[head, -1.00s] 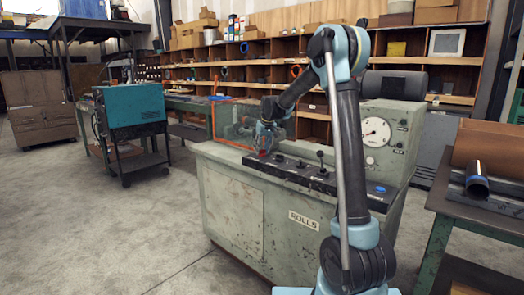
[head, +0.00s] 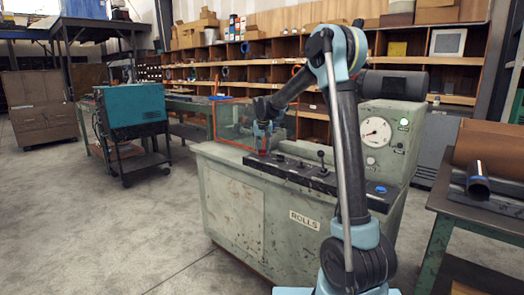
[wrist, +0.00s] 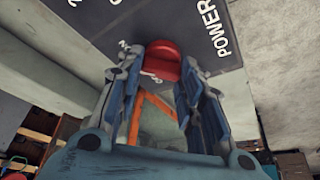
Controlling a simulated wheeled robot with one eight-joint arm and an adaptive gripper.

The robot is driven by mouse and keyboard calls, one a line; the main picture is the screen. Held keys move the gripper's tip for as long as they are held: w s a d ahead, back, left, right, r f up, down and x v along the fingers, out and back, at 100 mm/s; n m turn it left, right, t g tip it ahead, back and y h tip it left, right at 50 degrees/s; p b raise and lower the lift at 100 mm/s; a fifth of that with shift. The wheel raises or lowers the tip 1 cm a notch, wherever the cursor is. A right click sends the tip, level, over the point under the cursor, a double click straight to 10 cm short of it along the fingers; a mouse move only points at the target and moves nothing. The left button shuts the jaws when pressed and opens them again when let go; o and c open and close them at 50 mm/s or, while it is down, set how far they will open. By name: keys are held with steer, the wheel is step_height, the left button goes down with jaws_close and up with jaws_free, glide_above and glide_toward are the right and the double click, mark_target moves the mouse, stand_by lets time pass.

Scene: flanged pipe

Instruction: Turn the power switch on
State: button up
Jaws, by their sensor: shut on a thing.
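The power switch is a red knob (wrist: 160,60) on a dark panel, beside the white word POWER (wrist: 214,30) in the wrist view. My gripper (wrist: 168,72) is shut on the red knob, with one finger on each side of it. In the head view, my gripper (head: 264,145) points down at the left end of the black control panel (head: 315,175) on the grey-green ROLLS machine (head: 285,215). A small red patch shows under its fingers. The knob's exact setting marks are partly hidden.
An orange-framed clear guard (head: 228,122) stands just behind my gripper. A black lever (head: 321,158) and a blue knob (head: 380,189) are farther right on the panel. A bench with a dark pipe (head: 477,182) stands at right.

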steer(key=o, duration=1.1)
steer(key=shift+c, duration=0.2)
steer(key=v, duration=1.1)
steer(key=shift+r, duration=0.4)
steer(key=shift+s, duration=0.15)
